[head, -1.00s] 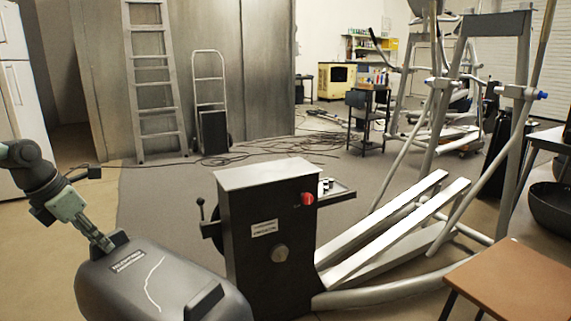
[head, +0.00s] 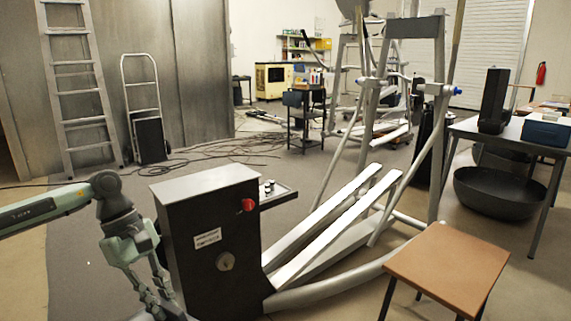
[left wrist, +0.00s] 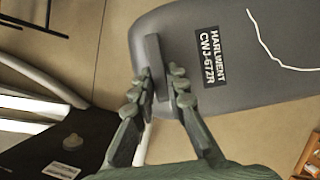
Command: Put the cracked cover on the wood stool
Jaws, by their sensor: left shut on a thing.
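The cracked cover (left wrist: 240,60) is a dark grey rounded shell in the left wrist view. It has a white jagged crack line and a black label. My left gripper (left wrist: 162,85) is shut on the dark raised handle at the cover's near edge. My right gripper is not in view.
The elliptical's black housing (head: 212,240) and its pale rails (head: 325,225) stand between my left gripper and the stool. A dark round basin (head: 498,192) sits beneath a table (head: 510,137) at the right.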

